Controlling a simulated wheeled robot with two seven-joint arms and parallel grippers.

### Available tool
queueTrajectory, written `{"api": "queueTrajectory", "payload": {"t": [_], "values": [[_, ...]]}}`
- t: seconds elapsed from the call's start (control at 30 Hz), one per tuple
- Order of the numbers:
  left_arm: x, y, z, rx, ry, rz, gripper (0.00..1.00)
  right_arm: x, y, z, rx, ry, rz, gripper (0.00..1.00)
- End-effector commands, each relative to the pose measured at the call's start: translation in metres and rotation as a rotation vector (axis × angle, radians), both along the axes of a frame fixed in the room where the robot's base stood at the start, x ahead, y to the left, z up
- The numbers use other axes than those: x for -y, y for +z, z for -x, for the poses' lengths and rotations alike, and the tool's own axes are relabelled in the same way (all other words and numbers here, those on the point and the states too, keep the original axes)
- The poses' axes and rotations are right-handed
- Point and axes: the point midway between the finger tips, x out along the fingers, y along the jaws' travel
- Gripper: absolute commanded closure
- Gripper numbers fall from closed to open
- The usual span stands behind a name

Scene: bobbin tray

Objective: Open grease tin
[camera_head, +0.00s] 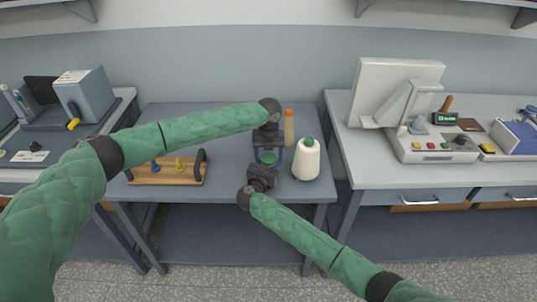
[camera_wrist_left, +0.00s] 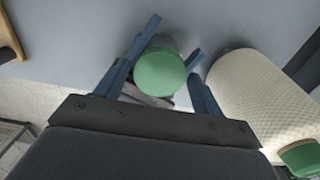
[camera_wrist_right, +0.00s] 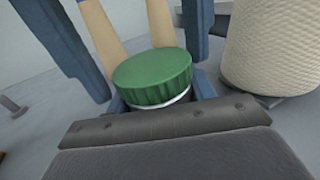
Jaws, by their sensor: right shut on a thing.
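The grease tin (camera_head: 268,158) is small and round with a ribbed green lid (camera_wrist_right: 152,75) that sits on it; a pale rim shows just under the lid. My right gripper (camera_head: 265,168) is shut on the tin below the lid, near the front of the middle table. My left gripper (camera_head: 267,146) points down from above. Its fingers are open on either side of the lid, with visible gaps, and the lid also shows between them in the left wrist view (camera_wrist_left: 160,73). The tin's lower body is mostly hidden.
A cream thread cone (camera_head: 306,160) with a green top stands close to the right of both grippers. A tan upright bobbin (camera_head: 289,128) is behind. A wooden tray (camera_head: 140,178) with blue and yellow pegs and dark handles lies to the left.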

Motion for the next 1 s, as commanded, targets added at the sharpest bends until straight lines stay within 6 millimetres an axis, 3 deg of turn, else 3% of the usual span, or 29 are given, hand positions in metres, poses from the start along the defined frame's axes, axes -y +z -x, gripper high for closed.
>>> {"api": "queueTrajectory", "payload": {"t": [0.03,0.17,0.37,0.67,0.97,1.0], "values": [[-0.0001,0.0002,0.0000,0.000,0.000,0.000,0.43,0.0000,0.0003,-0.0001,0.000,0.000,0.000,1.00],[-0.0001,0.0003,-0.0001,0.000,0.000,0.000,0.66,-0.0001,0.0003,0.0000,0.000,0.000,0.000,1.00],[0.0002,-0.0001,0.0003,-0.001,0.028,0.000,0.66,-0.0002,0.0002,-0.0001,0.000,0.000,0.000,1.00],[0.0003,0.0005,0.0001,-0.001,0.265,0.001,0.66,-0.0002,0.0003,0.0000,0.000,0.000,0.000,1.00],[0.0001,0.0008,-0.0001,0.000,0.279,0.000,0.66,-0.0004,0.0002,0.0001,0.000,0.000,0.000,1.00],[0.0001,0.0008,-0.0001,0.000,0.279,0.000,0.33,-0.0004,0.0002,0.0001,0.000,0.000,0.000,1.00]]}}
